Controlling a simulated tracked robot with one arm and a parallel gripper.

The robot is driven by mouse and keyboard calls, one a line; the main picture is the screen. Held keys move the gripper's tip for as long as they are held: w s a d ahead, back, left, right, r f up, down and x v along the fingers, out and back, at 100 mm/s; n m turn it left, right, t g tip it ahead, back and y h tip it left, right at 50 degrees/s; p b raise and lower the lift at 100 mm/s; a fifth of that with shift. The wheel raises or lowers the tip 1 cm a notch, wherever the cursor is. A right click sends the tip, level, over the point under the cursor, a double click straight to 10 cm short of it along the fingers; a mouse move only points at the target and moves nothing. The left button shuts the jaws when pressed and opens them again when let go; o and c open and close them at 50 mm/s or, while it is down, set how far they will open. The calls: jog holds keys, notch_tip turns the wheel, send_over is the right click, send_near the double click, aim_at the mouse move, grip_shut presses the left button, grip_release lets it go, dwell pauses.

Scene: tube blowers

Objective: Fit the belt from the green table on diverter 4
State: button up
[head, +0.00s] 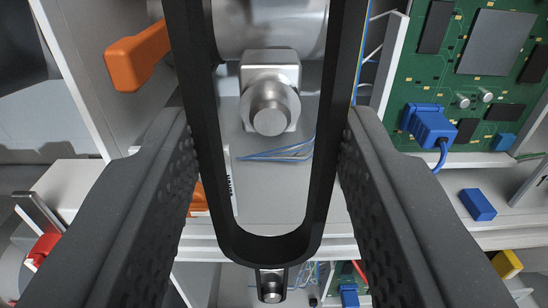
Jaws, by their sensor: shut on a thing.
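My gripper (270,130) shows as two dark grey textured fingers, one at each side of the head view. It is shut on a black belt (277,248), pressing on the loop's two long sides. The loop's rounded end is toward the bottom of the picture, and its other end is cut off at the top. Through the loop I see a grey metal shaft with a round end (270,106) on a square block, below a larger silver cylinder (270,27). A smaller metal shaft (270,287) shows below the belt's rounded end. No number for diverter 4 is readable, and the green table is not in view.
An orange handle (137,57) is at the upper left. A green circuit board (480,88) with a blue plug (430,126) is at the upper right. Blue wires (280,155) run behind the loop. A red part (44,248) is at the lower left, beside white frame walls.

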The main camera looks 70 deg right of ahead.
jog(key=shift+p+x, duration=0.85)
jog(key=shift+x, duration=2.45)
jog(key=shift+r+p, duration=0.1)
jog(key=shift+p, duration=0.4)
jog(key=shift+p+x, duration=0.3)
jog(key=shift+x, duration=0.9)
jog(key=shift+p, duration=0.4)
jog(key=shift+w+d+p, duration=0.2)
jog(key=shift+d+p, duration=0.25)
jog(key=shift+p, duration=0.2)
dwell(1.9)
